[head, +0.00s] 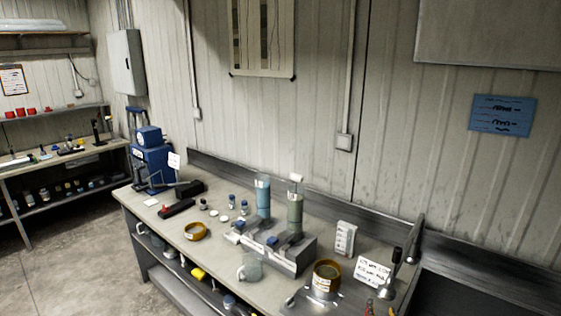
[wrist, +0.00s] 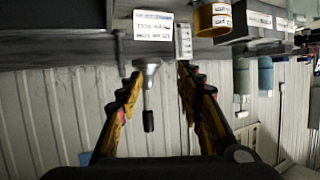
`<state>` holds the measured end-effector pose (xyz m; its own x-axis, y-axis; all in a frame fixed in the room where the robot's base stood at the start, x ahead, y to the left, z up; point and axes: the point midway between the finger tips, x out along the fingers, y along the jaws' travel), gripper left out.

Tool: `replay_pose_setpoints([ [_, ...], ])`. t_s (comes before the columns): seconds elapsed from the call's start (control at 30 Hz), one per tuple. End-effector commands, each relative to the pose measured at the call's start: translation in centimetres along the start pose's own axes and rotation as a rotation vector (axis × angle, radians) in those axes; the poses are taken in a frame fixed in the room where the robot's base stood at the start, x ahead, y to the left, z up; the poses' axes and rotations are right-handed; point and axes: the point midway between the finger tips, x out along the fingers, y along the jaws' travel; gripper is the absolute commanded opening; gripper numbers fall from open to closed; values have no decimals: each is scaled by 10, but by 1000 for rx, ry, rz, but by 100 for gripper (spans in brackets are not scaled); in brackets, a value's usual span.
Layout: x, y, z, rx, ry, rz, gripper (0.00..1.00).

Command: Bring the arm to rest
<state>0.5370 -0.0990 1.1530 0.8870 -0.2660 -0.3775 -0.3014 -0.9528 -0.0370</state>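My gripper (wrist: 158,78) shows in the wrist view, its two dark and yellow fingers spread wide apart. Nothing is held between them. Past the gap stands a metal piece with a black handle (wrist: 148,120), seen upside down; I cannot tell its distance from the fingertips. What looks like the same black-handled piece (head: 396,256) stands at the right end of the bench in the head view. I cannot make out my gripper in the head view.
The workbench (head: 135,204) holds a grey block with a blue cylinder (head: 263,198) and a green cylinder (head: 295,212), an amber container (head: 326,277), a white card (head: 372,271) and a glass jug (head: 249,268). A ribbed wall (head: 390,120) rises behind. Floor (head: 70,265) is clear at left.

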Motion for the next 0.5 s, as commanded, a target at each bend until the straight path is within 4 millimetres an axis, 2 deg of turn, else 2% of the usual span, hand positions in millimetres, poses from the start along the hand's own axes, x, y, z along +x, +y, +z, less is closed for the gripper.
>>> replay_pose_setpoints([
  [0.1,-14,-14,35,-4,-192,-52,37],
  [0.2,-36,-25,59,-15,-345,-93,37],
  [0.37,-85,-36,83,-52,-562,-143,37],
  [0.5,-138,-36,92,-102,-720,-167,37],
])
